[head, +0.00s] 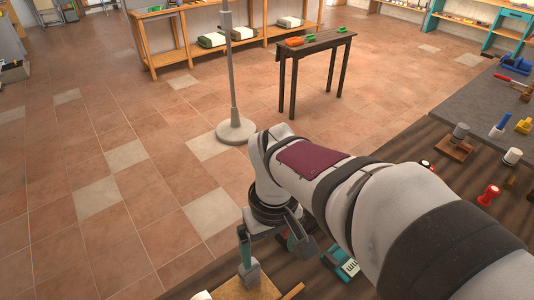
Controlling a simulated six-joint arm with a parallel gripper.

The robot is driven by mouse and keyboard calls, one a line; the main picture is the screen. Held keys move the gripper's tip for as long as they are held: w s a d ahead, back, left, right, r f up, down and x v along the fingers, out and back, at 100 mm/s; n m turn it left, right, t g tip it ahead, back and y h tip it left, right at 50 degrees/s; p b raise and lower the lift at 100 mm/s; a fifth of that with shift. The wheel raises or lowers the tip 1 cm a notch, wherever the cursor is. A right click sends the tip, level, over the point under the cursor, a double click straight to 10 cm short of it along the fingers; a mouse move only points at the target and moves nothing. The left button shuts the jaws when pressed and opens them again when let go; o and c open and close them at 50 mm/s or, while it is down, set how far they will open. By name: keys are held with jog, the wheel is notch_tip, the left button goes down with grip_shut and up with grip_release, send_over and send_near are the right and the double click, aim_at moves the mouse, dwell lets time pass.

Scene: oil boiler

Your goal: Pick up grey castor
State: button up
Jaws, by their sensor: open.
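My gripper (278,254) is at the lower middle of the head view, low over the near end of the dark wooden workbench (195,282). Its jaws are apart, and I see nothing held between them. A small grey block-like piece (250,273) shows at the lower end of the left jaw; I cannot tell whether it is part of the jaw or a separate thing. A grey cylinder (461,131) stands on a brown wooden block at the right, well away from the gripper. I cannot tell for certain which thing is the grey castor. My arm hides much of the bench.
A light wooden board (240,292) lies beneath the gripper. A teal box with white lettering (341,263) lies right of it. A red piece (489,194), a white-topped piece (512,157) and a blue-and-white piece (501,125) stand at the right.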

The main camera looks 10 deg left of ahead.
aim_at(249, 272)
jog(key=w+a+f+n, duration=0.2)
jog(key=a+f+n, duration=0.1)
jog(key=a, duration=0.2)
jog(key=f, duration=1.4)
jog(key=shift+w+f, duration=0.25)
jog(key=shift+w, duration=0.15)
grip_shut()
